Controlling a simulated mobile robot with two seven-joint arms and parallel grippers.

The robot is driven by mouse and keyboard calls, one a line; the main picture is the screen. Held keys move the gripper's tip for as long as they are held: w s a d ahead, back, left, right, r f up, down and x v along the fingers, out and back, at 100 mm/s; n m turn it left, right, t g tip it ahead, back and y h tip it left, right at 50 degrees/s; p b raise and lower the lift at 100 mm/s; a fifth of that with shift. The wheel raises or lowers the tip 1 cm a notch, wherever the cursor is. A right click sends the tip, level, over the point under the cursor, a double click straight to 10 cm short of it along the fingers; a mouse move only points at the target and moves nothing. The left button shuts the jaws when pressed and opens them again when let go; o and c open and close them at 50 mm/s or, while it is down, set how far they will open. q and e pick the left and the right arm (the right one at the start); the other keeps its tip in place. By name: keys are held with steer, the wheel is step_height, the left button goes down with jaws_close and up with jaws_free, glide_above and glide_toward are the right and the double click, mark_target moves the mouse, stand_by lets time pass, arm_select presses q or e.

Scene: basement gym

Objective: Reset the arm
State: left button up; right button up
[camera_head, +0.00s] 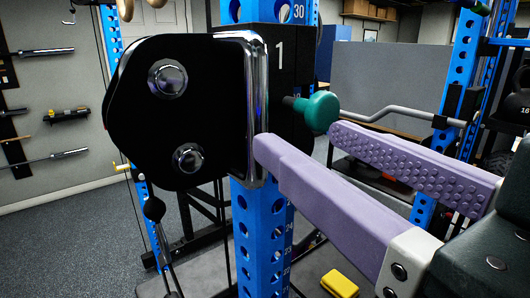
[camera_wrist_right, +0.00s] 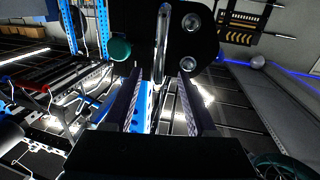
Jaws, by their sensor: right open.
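My right gripper (camera_head: 298,141) has two pale purple fingers and comes in from the right. It is open and I see nothing held between its fingers. Its near fingertip overlaps the edge of a chrome bracket (camera_head: 258,110) on a black pulley carriage (camera_head: 140,100); whether they touch I cannot tell. In the right wrist view the gripper (camera_wrist_right: 160,75) points at the chrome bracket (camera_wrist_right: 161,45), which lies in line with the gap. A green knob (camera_head: 318,111) is beyond the fingers. My left gripper is not in view.
A blue perforated upright (camera_head: 262,235) stands below the carriage, close to the fingers. A cable with a black ball (camera_head: 154,209) hangs at left. A yellow block (camera_head: 339,284) lies low at the bottom. Another blue rack (camera_head: 462,60) stands at right. Open floor (camera_head: 60,240) shows at left.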

steer(key=s+d+f+m+g+h, duration=0.2)
steer(key=s+d+f+g+h, duration=0.2)
steer(key=s+d+f+g, duration=0.45)
steer(key=s+d+f+m+g+h, duration=0.1)
steer(key=s+d+f+g+h, duration=0.3)
steer(key=f, duration=0.8)
step_height(320, 180, up, 17)
steer(key=d+p, duration=0.1)
steer(key=p, duration=1.6)
steer(key=shift+s+d+y, duration=0.15)
steer(key=shift+d+y, duration=0.1)
steer(key=shift+y, duration=0.05)
steer(key=shift+f, duration=0.15)
